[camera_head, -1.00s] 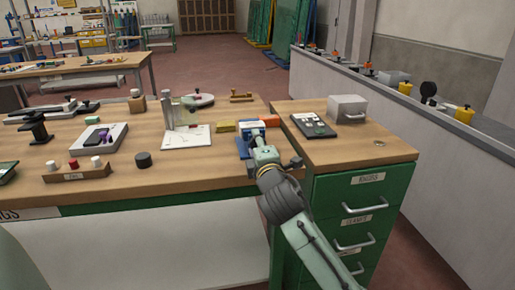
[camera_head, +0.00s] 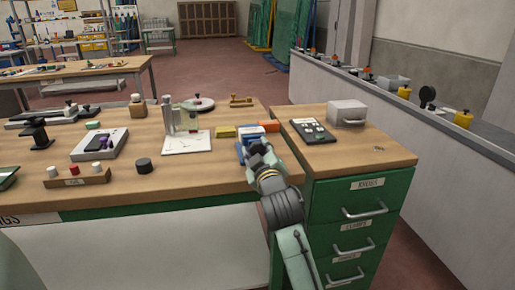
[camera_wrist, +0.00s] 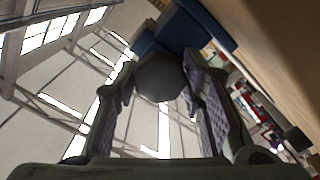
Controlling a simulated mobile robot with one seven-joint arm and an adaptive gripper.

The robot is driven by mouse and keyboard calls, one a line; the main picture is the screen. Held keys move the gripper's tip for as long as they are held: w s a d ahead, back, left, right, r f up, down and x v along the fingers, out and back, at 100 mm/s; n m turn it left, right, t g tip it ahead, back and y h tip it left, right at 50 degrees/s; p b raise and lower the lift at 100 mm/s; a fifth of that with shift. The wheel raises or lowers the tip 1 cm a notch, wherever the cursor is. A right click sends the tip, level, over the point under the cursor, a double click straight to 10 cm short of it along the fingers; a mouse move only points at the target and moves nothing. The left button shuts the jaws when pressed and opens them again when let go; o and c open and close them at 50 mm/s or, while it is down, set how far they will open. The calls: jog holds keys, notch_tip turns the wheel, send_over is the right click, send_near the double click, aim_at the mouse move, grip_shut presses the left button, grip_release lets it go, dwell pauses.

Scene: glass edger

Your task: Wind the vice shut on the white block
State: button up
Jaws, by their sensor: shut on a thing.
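The blue vice (camera_head: 241,152) sits at the front right edge of the wooden bench. The white block (camera_head: 250,131) shows as a pale top at the vice's far end; how tightly the jaws meet it is too small to tell. My gripper (camera_head: 258,154) is at the vice's near side and hides much of it. In the wrist view, its two fingers (camera_wrist: 160,88) are shut on a dark rounded handle knob (camera_wrist: 160,76), with the blue vice body (camera_wrist: 185,30) just beyond. The rest of the handle is hidden.
A yellow block (camera_head: 224,132) and an orange block (camera_head: 269,126) lie close to the vice. A white plate with an upright stand (camera_head: 187,140) is to the left. A drawer cabinet (camera_head: 360,200) with a dark panel (camera_head: 313,130) on top stands to the right.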

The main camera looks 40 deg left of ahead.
jog(key=m+p, duration=0.2)
jog(key=m, duration=0.3)
jog(key=shift+m, duration=0.4)
jog(key=m+p, duration=0.3)
jog(key=m, duration=0.2)
jog(key=shift+r, duration=0.1)
jog(key=m+p, duration=0.1)
jog(key=m, duration=0.3)
jog(key=shift+m+p, duration=0.3)
jog(key=shift+m, duration=2)
jog(key=o, duration=1.1)
jog(key=shift+o, duration=0.2)
